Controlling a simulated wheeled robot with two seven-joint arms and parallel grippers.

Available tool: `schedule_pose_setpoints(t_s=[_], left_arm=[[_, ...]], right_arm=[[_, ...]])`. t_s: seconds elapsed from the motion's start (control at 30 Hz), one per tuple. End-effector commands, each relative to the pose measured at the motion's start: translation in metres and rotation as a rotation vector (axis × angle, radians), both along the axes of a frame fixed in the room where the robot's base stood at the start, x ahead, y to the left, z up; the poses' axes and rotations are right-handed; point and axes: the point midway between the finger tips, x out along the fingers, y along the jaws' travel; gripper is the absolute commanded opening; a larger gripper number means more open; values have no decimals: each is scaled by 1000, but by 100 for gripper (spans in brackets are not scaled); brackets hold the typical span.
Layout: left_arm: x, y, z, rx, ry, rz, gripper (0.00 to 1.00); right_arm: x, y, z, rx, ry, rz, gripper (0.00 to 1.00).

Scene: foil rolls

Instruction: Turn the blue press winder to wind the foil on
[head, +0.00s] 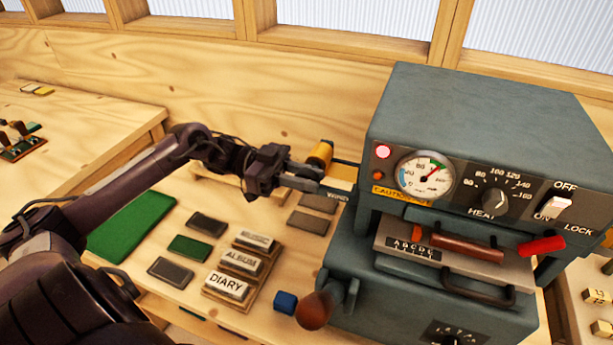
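The blue-grey press (480,110) stands at the right, with a dial gauge, HEAT knob and ON/OFF switch on its front. A gold foil roll (320,153) sits at its left side, with a strip of gold foil (343,172) running toward the press. My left gripper (318,180) is at this left side, its fingers reaching right, just below and in front of the roll. I cannot make out the winder; the fingers may hide it. Whether the fingers are open, shut or touching anything is unclear. My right gripper is out of view.
A wooden rack holds label blocks, including DIARY (227,286) and ALBUM (240,262). Dark and green pads and a large green mat (130,226) lie on the bench. A blue block (285,302) sits beside the press's brown knob (314,310). A red-tipped lever (541,246) projects at the press front.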

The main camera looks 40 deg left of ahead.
Motion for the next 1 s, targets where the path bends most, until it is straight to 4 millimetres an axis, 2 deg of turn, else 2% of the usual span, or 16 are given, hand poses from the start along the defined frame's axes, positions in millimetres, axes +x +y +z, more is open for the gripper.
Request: schedule_pose_setpoints(t_s=[0.47,0.83,1.0], left_arm=[[0,0,2,85,17,0,0],[1,-2,4,379,83,0,0],[3,-4,7,534,118,2,0]], right_arm=[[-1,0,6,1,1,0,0],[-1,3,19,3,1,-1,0],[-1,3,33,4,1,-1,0]])
